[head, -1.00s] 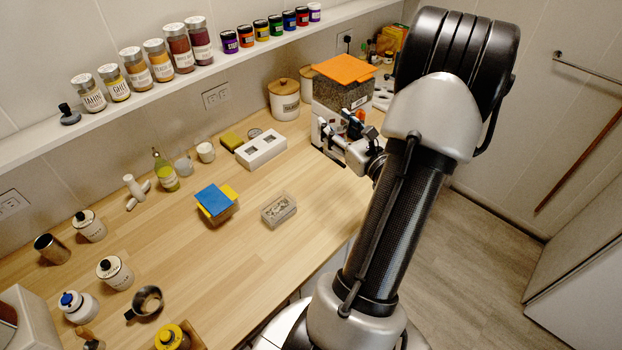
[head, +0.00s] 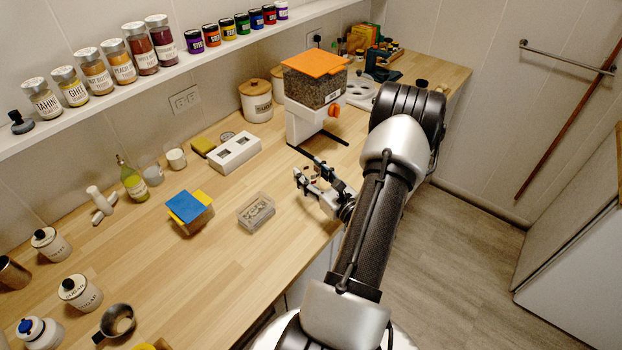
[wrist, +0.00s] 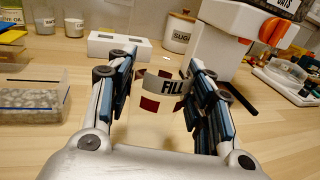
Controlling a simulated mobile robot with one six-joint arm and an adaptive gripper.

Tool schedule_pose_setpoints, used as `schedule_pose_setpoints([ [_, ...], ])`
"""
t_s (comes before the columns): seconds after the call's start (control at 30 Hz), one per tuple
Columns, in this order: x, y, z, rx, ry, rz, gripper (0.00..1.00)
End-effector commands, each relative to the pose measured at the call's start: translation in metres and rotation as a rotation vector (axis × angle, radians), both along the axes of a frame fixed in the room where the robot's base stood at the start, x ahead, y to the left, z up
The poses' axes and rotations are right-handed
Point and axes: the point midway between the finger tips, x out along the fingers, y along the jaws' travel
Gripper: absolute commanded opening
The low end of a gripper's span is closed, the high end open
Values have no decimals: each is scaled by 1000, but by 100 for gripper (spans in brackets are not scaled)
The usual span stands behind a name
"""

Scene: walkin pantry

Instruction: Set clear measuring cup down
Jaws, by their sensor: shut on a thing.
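My gripper (head: 308,172) is over the wooden counter, in front of the grain dispenser (head: 314,86). In the wrist view my gripper (wrist: 163,78) is shut on the clear measuring cup (wrist: 160,103). The cup shows a pale band reading "FILL" and dark red patches, and sits between the two blue-padded fingers. It looks upright. In the head view the cup is too small and see-through to make out. I cannot tell whether its base touches the counter, nor what is in it.
A clear lidded box (head: 256,212) lies on the counter left of my gripper. A white two-slot block (head: 234,153) and a canister (head: 256,102) stand behind. A blue-and-yellow stack (head: 190,212) is farther left. Bare counter (head: 240,265) lies in front.

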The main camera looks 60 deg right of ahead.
Motion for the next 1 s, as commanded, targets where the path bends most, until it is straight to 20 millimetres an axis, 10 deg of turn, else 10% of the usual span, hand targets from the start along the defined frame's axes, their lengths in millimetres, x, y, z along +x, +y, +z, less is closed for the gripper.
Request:
schedule_pose_setpoints([
  [0.43, 0, 0, -14, 0, -1, 0, 19],
  [0.47, 0, 0, -14, 0, -1, 0, 48],
  [1.0, 0, 0, -12, 0, -1, 0, 68],
])
